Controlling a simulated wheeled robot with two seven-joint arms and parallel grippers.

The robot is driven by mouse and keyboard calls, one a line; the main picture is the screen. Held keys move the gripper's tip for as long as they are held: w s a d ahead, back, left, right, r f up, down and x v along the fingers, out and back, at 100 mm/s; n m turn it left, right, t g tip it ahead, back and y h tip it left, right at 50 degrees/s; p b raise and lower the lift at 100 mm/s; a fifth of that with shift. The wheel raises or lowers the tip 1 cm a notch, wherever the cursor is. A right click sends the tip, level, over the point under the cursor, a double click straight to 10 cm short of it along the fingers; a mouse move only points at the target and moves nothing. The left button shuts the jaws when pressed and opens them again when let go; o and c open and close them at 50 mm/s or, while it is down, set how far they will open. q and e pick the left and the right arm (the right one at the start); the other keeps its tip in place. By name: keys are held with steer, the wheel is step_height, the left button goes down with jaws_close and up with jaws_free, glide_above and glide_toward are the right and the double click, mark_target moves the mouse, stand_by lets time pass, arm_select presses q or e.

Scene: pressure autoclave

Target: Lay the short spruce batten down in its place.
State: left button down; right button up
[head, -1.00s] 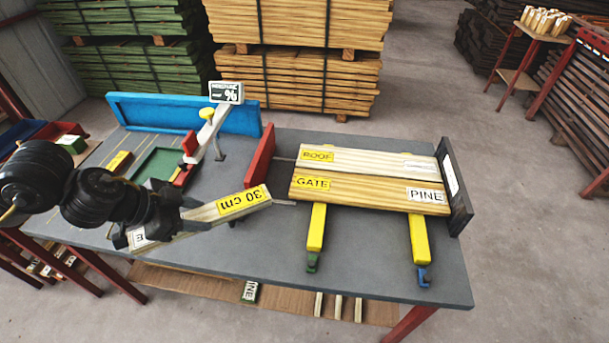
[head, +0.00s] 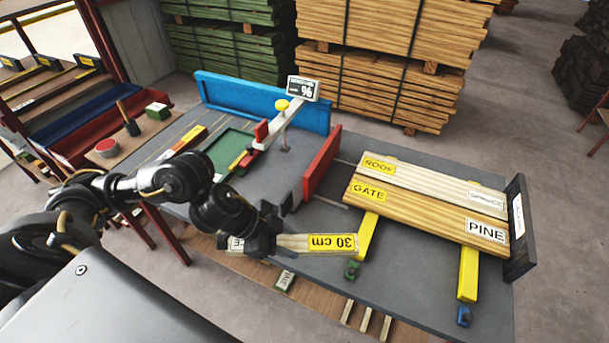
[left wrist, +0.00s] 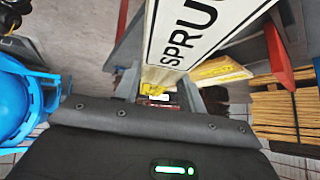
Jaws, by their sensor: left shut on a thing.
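The short spruce batten (head: 290,242) is pale wood with a yellow "30 cm" label and a white label partly hidden. My left gripper (head: 262,243) is shut on it and holds it near the table's front edge, roughly level in the picture. In the left wrist view the batten (left wrist: 200,35) shows close up with a white label reading "SPRU", its rest cut off, between my left gripper's fingers (left wrist: 165,95). I cannot tell its height above the table. My right gripper is not in view.
The grey table (head: 410,270) carries a board labelled GATE and PINE (head: 420,215) beside one labelled ROOF (head: 430,185), on yellow bars. A red block (head: 322,163), a green tray (head: 232,150) and a percent display (head: 303,89) stand left. Red and blue bins (head: 75,135) lie farther left.

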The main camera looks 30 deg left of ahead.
arm_select(q)
steer(key=shift+s+a+f+n+t+y+p, duration=1.4)
steer(key=shift+s+a+f+n+y+p, duration=0.95)
steer(key=shift+s+n, duration=1.95)
steer(key=w+a+r+n+y, duration=0.1)
steer(key=a+r+n, duration=0.1)
steer(key=a, duration=0.4)
steer(key=w+a+r+n+y, duration=0.1)
steer(key=w+a+r+n, duration=0.1)
steer(key=a, duration=0.4)
steer(key=shift+a+r+n+t, duration=0.2)
steer(key=shift+r+n+t, duration=0.05)
steer(key=shift+n+t, duration=0.05)
